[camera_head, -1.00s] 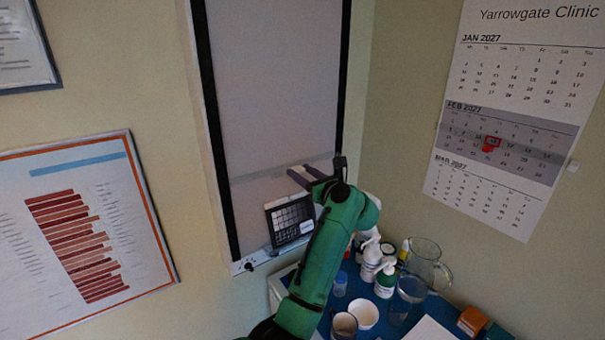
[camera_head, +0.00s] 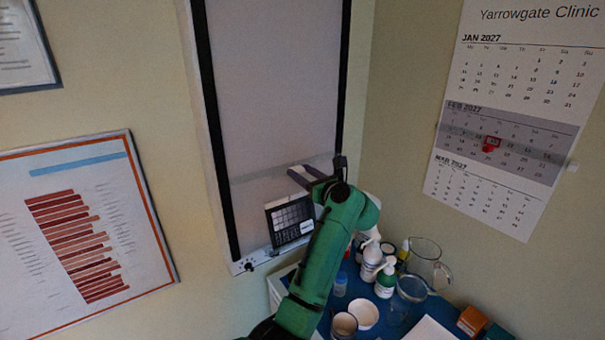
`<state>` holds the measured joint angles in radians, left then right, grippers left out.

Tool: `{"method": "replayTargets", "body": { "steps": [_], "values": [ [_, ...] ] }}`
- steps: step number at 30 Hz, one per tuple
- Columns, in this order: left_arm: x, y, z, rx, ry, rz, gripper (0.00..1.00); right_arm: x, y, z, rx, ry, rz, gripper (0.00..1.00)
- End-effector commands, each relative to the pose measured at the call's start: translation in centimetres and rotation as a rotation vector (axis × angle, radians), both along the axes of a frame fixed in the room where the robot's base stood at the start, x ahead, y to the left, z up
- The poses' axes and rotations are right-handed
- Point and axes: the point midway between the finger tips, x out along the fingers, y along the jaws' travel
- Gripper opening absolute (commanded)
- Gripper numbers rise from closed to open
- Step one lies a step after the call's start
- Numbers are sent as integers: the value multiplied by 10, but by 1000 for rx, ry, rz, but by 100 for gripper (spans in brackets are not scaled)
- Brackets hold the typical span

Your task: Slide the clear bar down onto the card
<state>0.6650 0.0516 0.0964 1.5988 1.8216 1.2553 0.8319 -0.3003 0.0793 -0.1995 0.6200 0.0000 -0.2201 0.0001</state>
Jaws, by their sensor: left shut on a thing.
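A tall pale panel with black side rails hangs on the wall. The clear bar (camera_head: 255,185) is a faint see-through strip across its lower part, between the rails. The card (camera_head: 290,222), dark with a pale grid, stands at the panel's bottom, a little below the bar. My left gripper (camera_head: 299,176) is at the bar's right half, shut on it, above the card's upper right. The wrist hides the bar's right end, and the arm passes by the card's right edge. My right gripper is not in view.
A blue-topped surface below holds bottles (camera_head: 385,280), a glass jug (camera_head: 425,262), a white bowl (camera_head: 364,314) and cups, close to my arm. A calendar (camera_head: 505,130) hangs on the right wall. A framed chart (camera_head: 85,235) hangs at left.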

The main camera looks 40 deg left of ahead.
Motion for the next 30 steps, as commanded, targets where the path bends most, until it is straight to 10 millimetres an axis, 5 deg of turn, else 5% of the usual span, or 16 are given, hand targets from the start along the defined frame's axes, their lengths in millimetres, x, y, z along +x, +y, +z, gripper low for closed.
{"method": "replayTargets", "body": {
  "steps": [5,15,28,29,30],
  "values": [
    [0,0,-17,-2,1,0,0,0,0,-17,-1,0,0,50],
    [0,0,-97,-4,1,1,0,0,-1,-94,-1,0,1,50],
    [0,0,-100,0,1,0,0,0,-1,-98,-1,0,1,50],
    [0,0,-100,0,1,0,57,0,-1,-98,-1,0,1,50],
    [0,0,-100,0,1,0,73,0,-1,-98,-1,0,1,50]
  ]
}}
